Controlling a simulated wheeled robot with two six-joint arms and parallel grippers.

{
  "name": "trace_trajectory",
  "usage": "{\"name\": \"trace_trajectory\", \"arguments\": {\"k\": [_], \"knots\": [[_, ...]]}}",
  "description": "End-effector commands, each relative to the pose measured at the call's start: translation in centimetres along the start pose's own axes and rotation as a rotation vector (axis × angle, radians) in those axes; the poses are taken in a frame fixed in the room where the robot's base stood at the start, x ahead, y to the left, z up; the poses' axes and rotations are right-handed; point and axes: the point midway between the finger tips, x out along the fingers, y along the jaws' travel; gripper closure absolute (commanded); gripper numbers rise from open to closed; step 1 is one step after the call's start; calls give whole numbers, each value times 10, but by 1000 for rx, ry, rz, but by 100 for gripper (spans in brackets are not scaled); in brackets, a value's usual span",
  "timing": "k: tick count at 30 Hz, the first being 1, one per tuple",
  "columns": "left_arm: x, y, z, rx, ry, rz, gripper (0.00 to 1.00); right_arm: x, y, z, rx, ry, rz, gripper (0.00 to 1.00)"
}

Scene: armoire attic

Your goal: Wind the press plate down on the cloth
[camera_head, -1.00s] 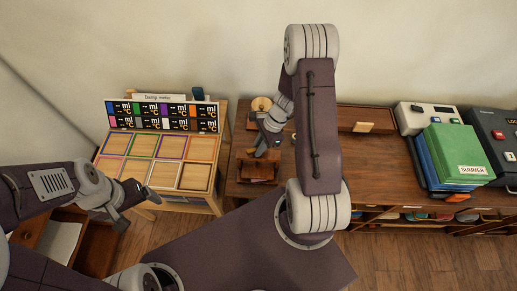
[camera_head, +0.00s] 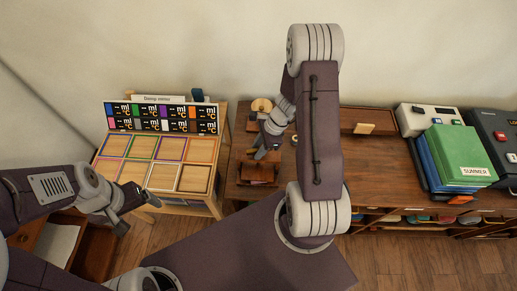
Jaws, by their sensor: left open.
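A small wooden press (camera_head: 257,173) stands at the left end of the long wooden cabinet top, with a round pale wooden piece (camera_head: 262,105) at its back. My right gripper (camera_head: 261,155) is over the press, pointing down and left. It hides much of the press, and I cannot tell whether its fingers are shut or touch anything. The press plate and the cloth cannot be made out. My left gripper (camera_head: 138,207) is open and empty, low on the left in front of the sorting stand.
A sorting stand (camera_head: 183,177) with coloured frames and label cards is at the left. A wooden box (camera_head: 368,122), green and blue folders (camera_head: 460,155) and grey machines line the cabinet at the right. An open drawer (camera_head: 58,245) is at lower left.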

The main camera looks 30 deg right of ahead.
Motion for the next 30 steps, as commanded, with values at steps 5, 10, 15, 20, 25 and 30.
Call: {"name": "trace_trajectory", "arguments": {"k": [5,10,15,20,25,30], "knots": [[0,0,0,0,0,0,13,0,1,0,0,0,2,64],[-1,0,0,0,0,0,13,-3,1,0,-1,0,1,64],[-10,0,-1,0,0,0,13,-37,-1,1,0,1,-4,64],[-14,0,-2,0,0,0,13,-71,0,0,0,2,-2,64],[-15,0,-2,0,0,0,13,-88,0,0,0,1,1,64],[-15,0,-2,0,0,0,13,-90,1,0,0,0,3,64]]}}
